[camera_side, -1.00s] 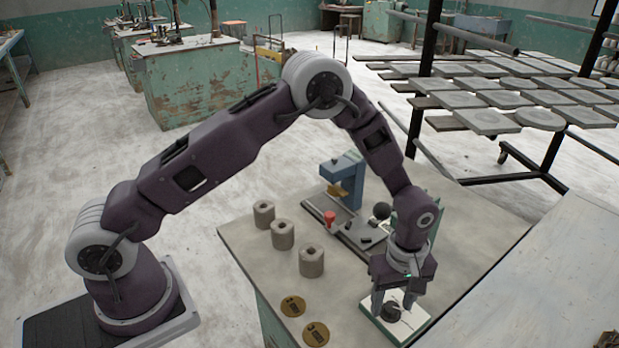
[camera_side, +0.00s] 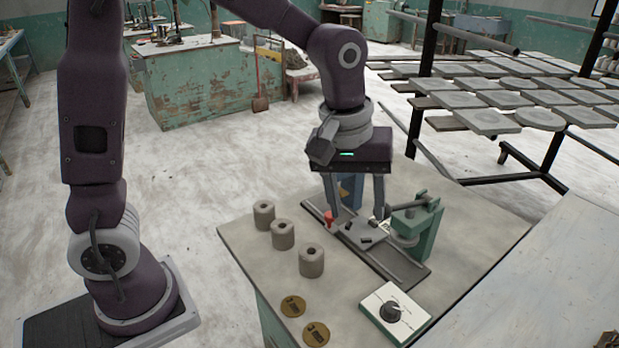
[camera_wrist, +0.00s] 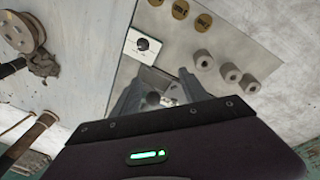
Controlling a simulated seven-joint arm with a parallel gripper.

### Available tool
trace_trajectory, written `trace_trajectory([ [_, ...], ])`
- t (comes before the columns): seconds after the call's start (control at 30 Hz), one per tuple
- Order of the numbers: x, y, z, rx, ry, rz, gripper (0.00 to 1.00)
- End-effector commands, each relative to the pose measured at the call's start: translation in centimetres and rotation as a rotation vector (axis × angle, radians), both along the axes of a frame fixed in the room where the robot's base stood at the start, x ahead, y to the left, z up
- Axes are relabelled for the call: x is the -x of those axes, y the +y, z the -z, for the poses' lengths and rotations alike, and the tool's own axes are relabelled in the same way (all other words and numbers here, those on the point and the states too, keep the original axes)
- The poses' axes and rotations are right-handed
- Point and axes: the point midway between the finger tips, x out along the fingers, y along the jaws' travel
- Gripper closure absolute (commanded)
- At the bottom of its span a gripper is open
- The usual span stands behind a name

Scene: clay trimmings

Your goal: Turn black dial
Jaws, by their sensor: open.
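The black dial (camera_side: 390,311) sits on a white-topped control box (camera_side: 411,313) at the front right of the bench. It also shows in the wrist view as a dark round knob (camera_wrist: 142,44) on a white panel (camera_wrist: 149,34). A pale pointer line on the dial is faintly visible in the side view. My gripper (camera_side: 356,214) is open, pointing down above the rail fixture behind the control box, well apart from the dial. In the wrist view its two fingers (camera_wrist: 158,87) spread on either side of the fixture. Nothing is seen held between the fingers.
Several grey clay cylinders (camera_side: 283,235) stand at the bench's left. Brass discs (camera_side: 316,333) lie at the front. A green clamp stand (camera_side: 424,230) and a red knob (camera_side: 329,217) are near my gripper. Bare bench (camera_side: 345,280) lies between the cylinders and control box.

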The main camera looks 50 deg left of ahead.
Motion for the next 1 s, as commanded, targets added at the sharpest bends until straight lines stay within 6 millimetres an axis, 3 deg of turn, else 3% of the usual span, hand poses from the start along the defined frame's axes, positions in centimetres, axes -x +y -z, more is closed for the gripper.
trace_trajectory([
  [0.2,3.7,2.1,-3.5,-0.028,-0.071,0.133,0.48],
  [0.4,6.1,3.2,-5.0,-0.052,-0.109,0.215,0.48],
  [1.0,6.6,3.4,-5.9,-0.059,-0.122,0.236,0.48],
])
